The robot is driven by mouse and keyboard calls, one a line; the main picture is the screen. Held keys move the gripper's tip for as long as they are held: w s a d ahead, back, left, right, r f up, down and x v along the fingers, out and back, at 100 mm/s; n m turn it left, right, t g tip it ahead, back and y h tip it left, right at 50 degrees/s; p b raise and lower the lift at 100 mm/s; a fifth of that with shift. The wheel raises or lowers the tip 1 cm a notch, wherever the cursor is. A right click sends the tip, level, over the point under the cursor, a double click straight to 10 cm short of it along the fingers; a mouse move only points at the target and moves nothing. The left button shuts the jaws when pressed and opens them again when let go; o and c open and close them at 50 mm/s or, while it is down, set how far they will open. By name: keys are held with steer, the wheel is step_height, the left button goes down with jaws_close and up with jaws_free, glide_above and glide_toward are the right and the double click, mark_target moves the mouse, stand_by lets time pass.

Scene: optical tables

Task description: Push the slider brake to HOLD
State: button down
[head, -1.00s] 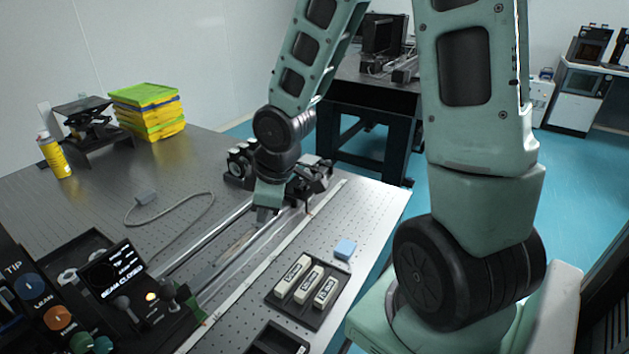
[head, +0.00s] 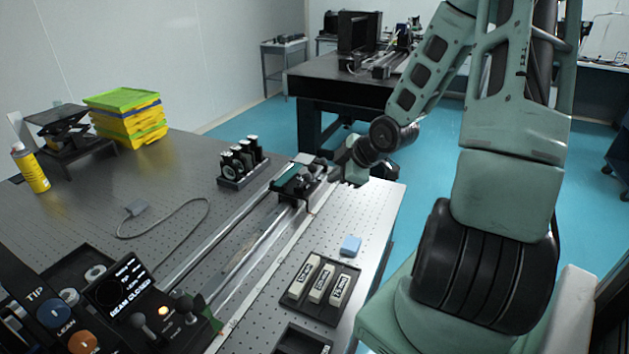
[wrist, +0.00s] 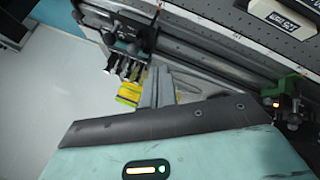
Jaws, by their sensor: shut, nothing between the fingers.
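The slider carriage (head: 298,183), dark with a green top, sits at the far end of the twin rails (head: 232,240). A small dark knob stands on its right side; I cannot tell for certain that it is the brake, and no HOLD mark is legible. My gripper (head: 332,172) is just right of the carriage, low beside it, partly hidden; contact is unclear. In the wrist view my grey fingers (wrist: 156,88) are together and empty. The rail and carriage (wrist: 128,28) pass above them there.
A control box with a lit screen (head: 118,290) stands at the rails' near end. A rack of optics (head: 242,162) is left of the carriage. The table's right edge is close.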

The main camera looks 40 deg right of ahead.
glide_toward(305, 181)
step_height(305, 181, down, 5)
steer(key=w+a, duration=0.1)
steer(key=w, duration=0.1)
steer(key=shift+w+d+f, duration=0.1)
steer(key=shift+w+d, duration=0.1)
steer(key=shift+w, duration=0.25)
